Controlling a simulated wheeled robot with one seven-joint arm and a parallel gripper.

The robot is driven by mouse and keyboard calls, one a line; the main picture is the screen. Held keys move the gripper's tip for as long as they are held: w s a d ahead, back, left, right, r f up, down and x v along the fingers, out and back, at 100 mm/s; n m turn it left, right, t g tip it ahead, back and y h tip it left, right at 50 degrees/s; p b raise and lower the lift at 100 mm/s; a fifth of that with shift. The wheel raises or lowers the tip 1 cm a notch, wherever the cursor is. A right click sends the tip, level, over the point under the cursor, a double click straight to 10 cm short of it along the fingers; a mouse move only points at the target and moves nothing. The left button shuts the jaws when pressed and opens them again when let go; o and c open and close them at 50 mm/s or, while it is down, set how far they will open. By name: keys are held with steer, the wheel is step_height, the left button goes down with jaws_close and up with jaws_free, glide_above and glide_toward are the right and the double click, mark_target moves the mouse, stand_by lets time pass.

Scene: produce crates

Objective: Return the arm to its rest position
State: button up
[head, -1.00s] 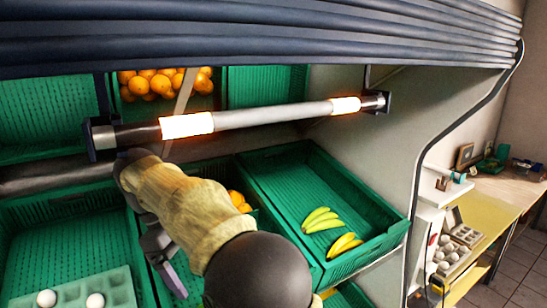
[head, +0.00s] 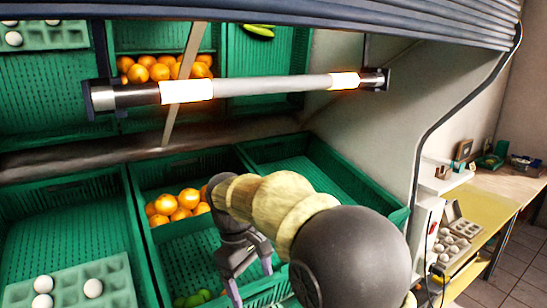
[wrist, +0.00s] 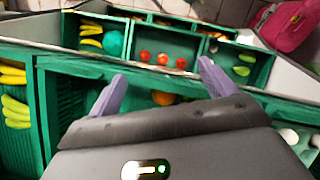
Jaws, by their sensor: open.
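My gripper (head: 248,275) is open and empty in the head view. It hangs at the end of my bent arm, pointing down over the front part of the middle green crate (head: 148,255). My arm crosses from the lower right and hides part of the right crate (head: 375,187). In the wrist view my gripper (wrist: 160,72) shows its two purple fingers spread apart with nothing between them. An orange (wrist: 163,98) shows beyond the fingers there.
Oranges (head: 178,204) and green fruit (head: 193,298) lie in the middle crate. An egg tray (head: 68,287) sits in the left crate (head: 62,210). A lit tube lamp (head: 265,84) runs above the arm. A yellow table (head: 480,205) stands at the right.

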steer(key=s+d+f+m+t+y+b, duration=0.1)
steer(key=s+d+f+m+b, duration=0.3)
steer(key=d+f, duration=0.6)
steer(key=s+d+f+m+t+y+b, duration=0.1)
steer(key=s+d+f+m+t+b, duration=0.1)
steer(key=s+d+f+m, duration=0.4)
steer(key=s+d+f+b, duration=0.1)
steer(key=d+f, duration=0.3)
steer(key=f, duration=0.1)
steer(key=shift+s+m+b, duration=0.35)
steer(key=shift+m, duration=0.05)
